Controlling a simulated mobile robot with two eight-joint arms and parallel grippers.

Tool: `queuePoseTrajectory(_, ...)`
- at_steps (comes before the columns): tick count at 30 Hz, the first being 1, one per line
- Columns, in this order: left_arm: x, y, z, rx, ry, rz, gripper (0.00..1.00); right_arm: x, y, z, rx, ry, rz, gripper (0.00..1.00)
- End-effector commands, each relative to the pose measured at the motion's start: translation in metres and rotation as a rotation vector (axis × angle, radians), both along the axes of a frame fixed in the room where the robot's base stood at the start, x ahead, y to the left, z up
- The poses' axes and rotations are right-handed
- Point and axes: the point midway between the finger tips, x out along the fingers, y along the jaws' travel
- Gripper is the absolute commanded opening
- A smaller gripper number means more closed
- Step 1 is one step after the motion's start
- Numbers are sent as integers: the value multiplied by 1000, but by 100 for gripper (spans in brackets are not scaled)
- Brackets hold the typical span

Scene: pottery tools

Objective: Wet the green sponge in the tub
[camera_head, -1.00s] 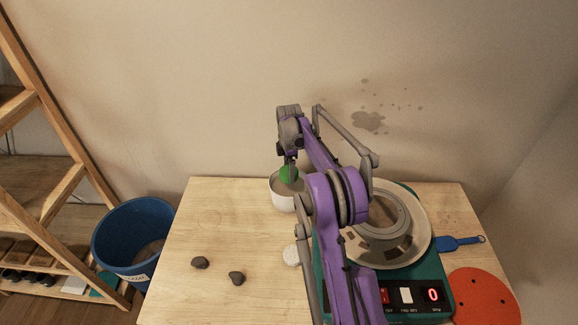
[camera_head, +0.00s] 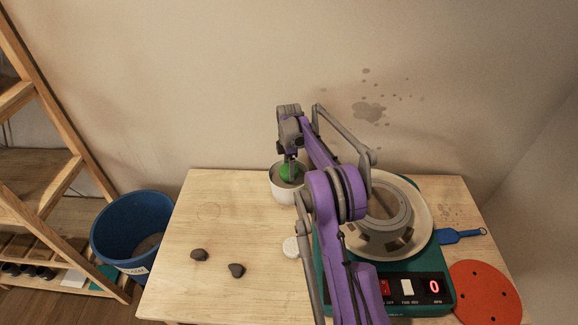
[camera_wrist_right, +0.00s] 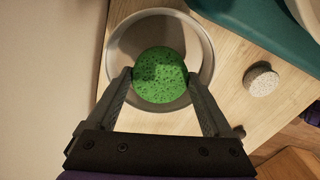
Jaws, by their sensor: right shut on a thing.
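The green sponge (camera_head: 287,173) is round and speckled; it also shows in the right wrist view (camera_wrist_right: 160,75). My right gripper (camera_wrist_right: 160,84) is shut on the sponge, with one finger at each side of it. The white tub (camera_head: 287,193) stands at the back of the table, and its rim also shows in the right wrist view (camera_wrist_right: 203,44). The sponge is at the tub's mouth, inside the rim as seen from above. I cannot tell whether it touches the water. My left gripper is not in view.
A teal pottery wheel (camera_head: 425,285) with a grey ring-shaped piece (camera_head: 384,212) is on the right. A pale sponge (camera_head: 290,247), two dark lumps (camera_head: 199,255), an orange disc (camera_head: 485,292) and a blue tool (camera_head: 460,236) lie around. A blue bucket (camera_head: 130,230) stands left of the table.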

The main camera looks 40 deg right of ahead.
Motion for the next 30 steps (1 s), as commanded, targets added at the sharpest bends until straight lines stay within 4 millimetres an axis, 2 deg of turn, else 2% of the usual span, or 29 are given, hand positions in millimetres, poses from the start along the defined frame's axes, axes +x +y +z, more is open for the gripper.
queuePoseTrajectory(30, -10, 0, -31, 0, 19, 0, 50, 0, 0, -49, 0, 1, 0, 58)
